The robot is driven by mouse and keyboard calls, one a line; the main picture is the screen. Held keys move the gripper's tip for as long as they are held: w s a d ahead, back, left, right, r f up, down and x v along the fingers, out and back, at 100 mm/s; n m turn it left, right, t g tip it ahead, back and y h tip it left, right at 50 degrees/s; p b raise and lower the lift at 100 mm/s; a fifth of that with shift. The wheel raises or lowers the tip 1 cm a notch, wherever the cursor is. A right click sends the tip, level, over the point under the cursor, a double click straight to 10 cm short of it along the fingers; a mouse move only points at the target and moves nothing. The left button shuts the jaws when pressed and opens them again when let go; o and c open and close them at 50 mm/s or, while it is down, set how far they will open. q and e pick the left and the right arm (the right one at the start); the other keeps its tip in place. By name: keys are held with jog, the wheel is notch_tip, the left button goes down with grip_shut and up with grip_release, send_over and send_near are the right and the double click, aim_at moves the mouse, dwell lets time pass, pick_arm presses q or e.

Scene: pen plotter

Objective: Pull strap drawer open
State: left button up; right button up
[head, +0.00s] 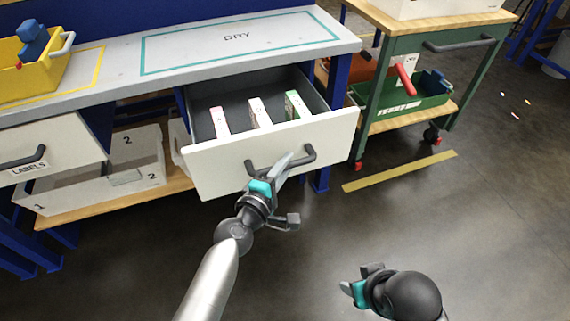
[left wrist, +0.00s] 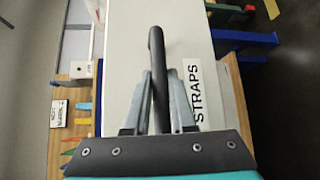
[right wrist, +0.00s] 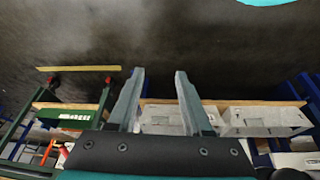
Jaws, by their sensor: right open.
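The strap drawer (head: 228,170) stands pulled out from under the bench, with its grey inside and several upright packs in view in the head view. Its white front carries a STRAPS label (left wrist: 194,92) in the left wrist view. The dark bar handle (head: 308,155) runs between the fingers of my left gripper (head: 284,166), seen close in the left wrist view (left wrist: 160,78). The fingers look closed on the handle. My right gripper (head: 358,279) is open and empty above the floor, away from the drawer; its spread fingers show in the right wrist view (right wrist: 158,78).
A closed LABELS drawer (head: 60,142) is at the left, with grey bins (head: 140,181) on a low shelf. A green cart (head: 372,100) stands right of the drawer. A yellow floor strip (head: 400,171) lies before it.

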pick_arm(q)
jog(key=o, duration=0.4)
jog(key=shift+s+a, duration=0.15)
jog(key=shift+s, duration=0.05)
jog(key=p+v, duration=0.1)
jog(key=v, duration=1.3)
jog(key=shift+s, duration=0.4)
pick_arm(e)
jog(key=shift+d+f+g, duration=0.1)
jog(key=shift+f+g, duration=0.2)
jog(key=shift+f, duration=1.1)
pick_arm(q)
jog(key=shift+a, duration=0.15)
pick_arm(e)
jog(key=shift+s, duration=0.15)
